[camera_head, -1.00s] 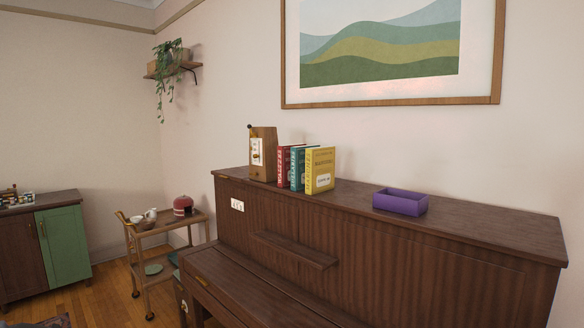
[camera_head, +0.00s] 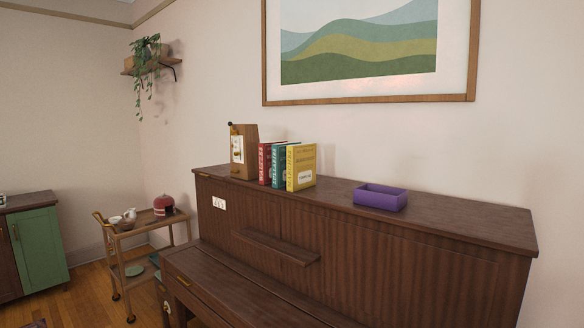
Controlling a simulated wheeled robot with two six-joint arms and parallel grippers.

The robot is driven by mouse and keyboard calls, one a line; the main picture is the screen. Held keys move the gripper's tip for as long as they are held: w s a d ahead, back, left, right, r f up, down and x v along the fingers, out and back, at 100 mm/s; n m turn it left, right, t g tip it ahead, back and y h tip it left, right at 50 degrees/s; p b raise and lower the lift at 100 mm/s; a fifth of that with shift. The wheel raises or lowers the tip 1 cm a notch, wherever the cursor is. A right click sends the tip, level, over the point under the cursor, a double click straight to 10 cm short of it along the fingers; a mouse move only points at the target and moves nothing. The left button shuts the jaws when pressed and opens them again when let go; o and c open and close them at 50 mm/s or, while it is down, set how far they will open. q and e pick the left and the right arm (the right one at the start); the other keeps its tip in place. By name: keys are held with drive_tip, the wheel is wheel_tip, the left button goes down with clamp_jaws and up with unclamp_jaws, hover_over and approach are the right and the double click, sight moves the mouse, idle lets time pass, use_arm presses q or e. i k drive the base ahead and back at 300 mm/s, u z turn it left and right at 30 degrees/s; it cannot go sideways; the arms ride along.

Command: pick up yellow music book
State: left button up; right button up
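The yellow music book (camera_head: 302,167) stands upright on top of the brown piano (camera_head: 440,222). It is at the right end of a short row, with a teal book (camera_head: 278,166) and a red book (camera_head: 265,163) to its left. Its front cover, with a white label, faces me. Neither of my grippers shows in the head view.
A wooden metronome-like box (camera_head: 243,152) stands left of the books. A purple open tray (camera_head: 380,197) sits on the piano top to their right, with bare top between. A wooden cart (camera_head: 150,232) and a green cabinet (camera_head: 40,250) stand at the left.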

sight(301, 159)
drive_tip(key=u, duration=1.25)
drive_tip(key=i, duration=2.65)
drive_tip(key=z, duration=2.25)
